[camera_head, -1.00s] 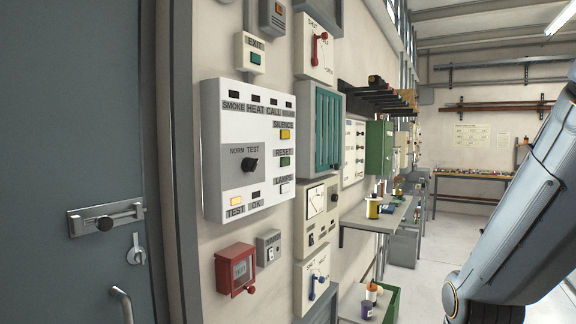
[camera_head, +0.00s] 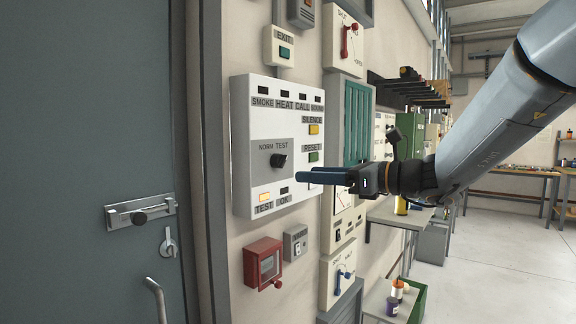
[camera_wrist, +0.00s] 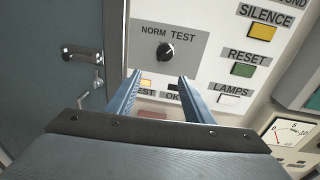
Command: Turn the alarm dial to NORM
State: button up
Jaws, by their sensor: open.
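The alarm dial (camera_head: 279,160) is a black knob on a grey plate of the white alarm panel (camera_head: 246,112), under the words NORM and TEST. In the wrist view the dial (camera_wrist: 165,51) seems to point up and right, toward TEST. The TEST lamp (camera_head: 265,197) glows yellow. My gripper (camera_head: 298,177) is level, just right of and slightly below the dial in the head view. In the wrist view my gripper (camera_wrist: 161,76) has its two blue fingers apart and empty, with the dial beyond and between their tips. No contact shows.
SILENCE (camera_wrist: 262,32), RESET (camera_wrist: 243,70) and LAMPS (camera_wrist: 229,98) buttons sit right of the dial. A red call box (camera_head: 263,263) is below the panel. A grey door with a bolt (camera_head: 140,212) stands at the left. The floor (camera_head: 500,260) at right is clear.

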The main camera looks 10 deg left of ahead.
aim_at(280, 161)
jog(key=w+a+p, duration=0.1)
jog(key=a, duration=0.1)
jog(key=w+a+r+p, duration=0.1)
jog(key=a, duration=0.2)
jog(key=w+a+r+p, duration=0.1)
jog(key=a, duration=0.1)
jog(key=shift+w+a, duration=0.1)
jog(key=shift+a, duration=0.2)
jog(key=shift+f, duration=0.1)
jog(key=c, duration=1)
jog(key=shift+c, duration=0.2)
